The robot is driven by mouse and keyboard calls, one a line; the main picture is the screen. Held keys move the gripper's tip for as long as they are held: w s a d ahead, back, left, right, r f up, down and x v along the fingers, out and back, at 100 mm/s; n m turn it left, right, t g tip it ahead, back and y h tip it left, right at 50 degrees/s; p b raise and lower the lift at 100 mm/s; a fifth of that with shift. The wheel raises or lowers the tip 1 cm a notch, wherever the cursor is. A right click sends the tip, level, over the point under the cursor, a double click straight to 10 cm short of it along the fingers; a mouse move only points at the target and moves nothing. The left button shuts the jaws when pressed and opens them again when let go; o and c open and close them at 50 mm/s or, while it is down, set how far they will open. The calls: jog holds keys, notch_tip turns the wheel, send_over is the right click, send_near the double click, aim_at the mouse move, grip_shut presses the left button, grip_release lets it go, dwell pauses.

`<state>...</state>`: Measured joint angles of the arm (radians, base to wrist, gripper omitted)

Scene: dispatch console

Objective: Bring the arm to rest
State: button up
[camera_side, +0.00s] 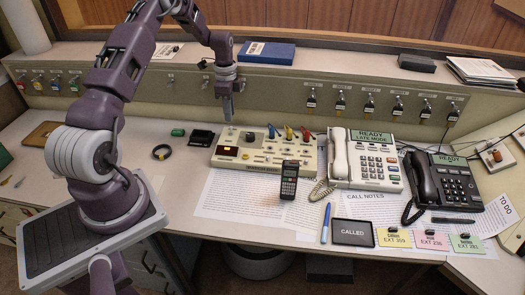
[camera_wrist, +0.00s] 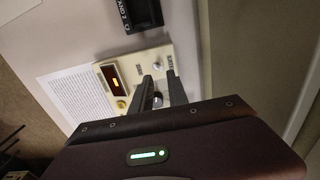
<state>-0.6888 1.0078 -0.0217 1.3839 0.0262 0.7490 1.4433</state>
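My gripper (camera_side: 228,112) hangs pointing down above the back left part of the beige switch console (camera_side: 262,165). In the wrist view, its two fingers (camera_wrist: 159,78) stand apart with nothing held between them. The console also shows beyond them in the wrist view (camera_wrist: 111,104), with its amber display and a knob (camera_wrist: 157,99) seen in the gap. From the side, the fingertips look a little above the console; whether they touch anything is hard to tell.
A white desk phone (camera_side: 371,165) and a black phone (camera_side: 450,185) stand to the right. A handset (camera_side: 289,180) stands in front of the console. A black box (camera_side: 202,138) and a ring (camera_side: 162,152) lie to its left. Key switches line the back panel (camera_side: 290,92).

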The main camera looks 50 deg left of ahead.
jog(key=shift+r, duration=0.25)
jog(key=s+d+r+n+t+y, duration=0.1)
jog(key=s+d+r+n, duration=0.15)
jog(key=d+r, duration=0.85)
jog(key=s+d+r+n+t, duration=0.25)
jog(key=d+r, duration=0.55)
jog(key=r, duration=0.5)
jog(key=s+d+r+n+t, duration=0.1)
jog(key=s+d+n, duration=0.1)
jog(key=s+d, duration=0.4)
jog(key=s+d+r+n+t+h, duration=0.1)
jog(key=s+d, duration=0.5)
jog(key=s, duration=0.9)
jog(key=shift+d+r+n, duration=0.2)
jog(key=shift+r+n, duration=0.3)
jog(key=shift+r, duration=0.15)
